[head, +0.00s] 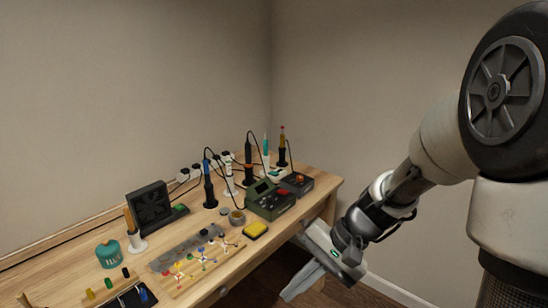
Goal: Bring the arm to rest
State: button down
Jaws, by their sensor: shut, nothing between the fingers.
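My arm comes in from the right of the head view and reaches down toward the right end of the workbench (240,262). My gripper (291,295) hangs low beside the bench's right front edge, pointing down and to the left. Its fingers look shut, and nothing shows between them. It appears clear of the objects on the bench top; I cannot tell how far it is from the bench's side.
Soldering tools stand along the back, near a green station (270,203) and a black fan box (149,207). A yellow sponge (255,230), a teal pot (109,254) and a wooden board with coloured pieces (200,268) lie forward. Walls close the corner; floor shows at lower right.

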jog(key=s+d+r+n+t+h, duration=0.3)
jog(key=s+d+r+h, duration=0.15)
jog(key=r, duration=0.25)
jog(key=s+d+r+n+t+h, duration=0.3)
jog(key=s+d+r, duration=0.15)
jog(key=r, duration=0.35)
notch_tip(320, 180, up, 19)
jog(key=d+p, duration=0.1)
jog(key=p, duration=1.8)
jog(key=shift+f, duration=0.2)
